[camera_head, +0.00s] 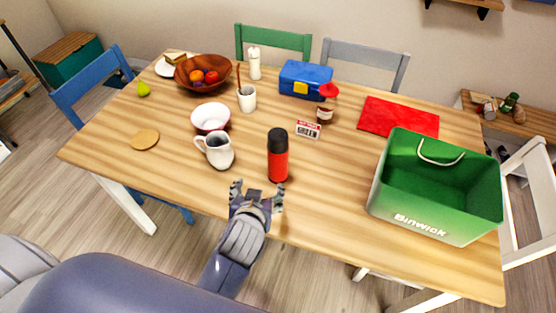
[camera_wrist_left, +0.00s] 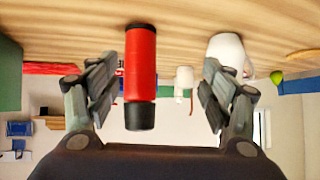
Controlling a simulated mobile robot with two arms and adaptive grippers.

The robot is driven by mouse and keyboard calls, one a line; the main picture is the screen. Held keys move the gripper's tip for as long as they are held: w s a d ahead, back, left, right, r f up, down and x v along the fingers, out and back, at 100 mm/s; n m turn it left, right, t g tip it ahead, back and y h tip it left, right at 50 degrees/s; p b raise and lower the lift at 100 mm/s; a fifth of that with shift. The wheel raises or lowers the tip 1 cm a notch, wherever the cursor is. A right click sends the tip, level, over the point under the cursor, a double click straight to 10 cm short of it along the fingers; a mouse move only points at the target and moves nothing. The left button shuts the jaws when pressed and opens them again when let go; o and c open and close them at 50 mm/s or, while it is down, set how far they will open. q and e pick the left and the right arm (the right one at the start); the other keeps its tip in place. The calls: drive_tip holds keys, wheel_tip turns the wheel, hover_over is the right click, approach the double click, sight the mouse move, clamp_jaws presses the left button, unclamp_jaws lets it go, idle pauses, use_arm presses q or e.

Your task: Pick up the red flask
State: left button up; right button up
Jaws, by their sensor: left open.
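The red flask (camera_head: 278,160) stands upright near the front edge of the wooden table, with a black lid and a dark base. In the left wrist view, which looks upside down, the flask (camera_wrist_left: 141,65) appears between the two open fingers, nearer the left finger in the picture. My left gripper (camera_head: 257,188) is open and empty, just in front of the flask at the table's front edge. It also shows in the left wrist view (camera_wrist_left: 160,92). No contact with the flask is visible. My right gripper is not in view.
A white pitcher (camera_head: 217,150) stands close left of the flask. A small calendar sign (camera_head: 308,130) and a red-capped jar (camera_head: 326,108) are behind it. A large green bin (camera_head: 440,217) stands to the right. The table between flask and bin is clear.

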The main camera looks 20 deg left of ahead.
sight(277, 149)
use_arm(q)
drive_tip(key=w+r+t, duration=0.1)
drive_tip(key=w, duration=0.2)
drive_tip(key=w+d+r+t, duration=0.1)
drive_tip(key=w, duration=0.2)
drive_tip(key=w+r+t+p, duration=0.1)
drive_tip(key=w+r, duration=0.1)
drive_tip(key=w, duration=0.2)
drive_tip(key=shift+d+r+n, duration=0.1)
drive_tip(key=shift+d+n, duration=0.2)
drive_tip(key=shift+n, duration=0.1)
drive_tip(key=shift+w+a, duration=0.1)
drive_tip(key=shift+w, duration=0.25)
drive_tip(key=shift+p+x, duration=0.75)
drive_tip(key=shift+x, duration=1.5)
drive_tip(key=shift+s, duration=0.1)
drive_tip(key=c, duration=1.8)
clamp_jaws()
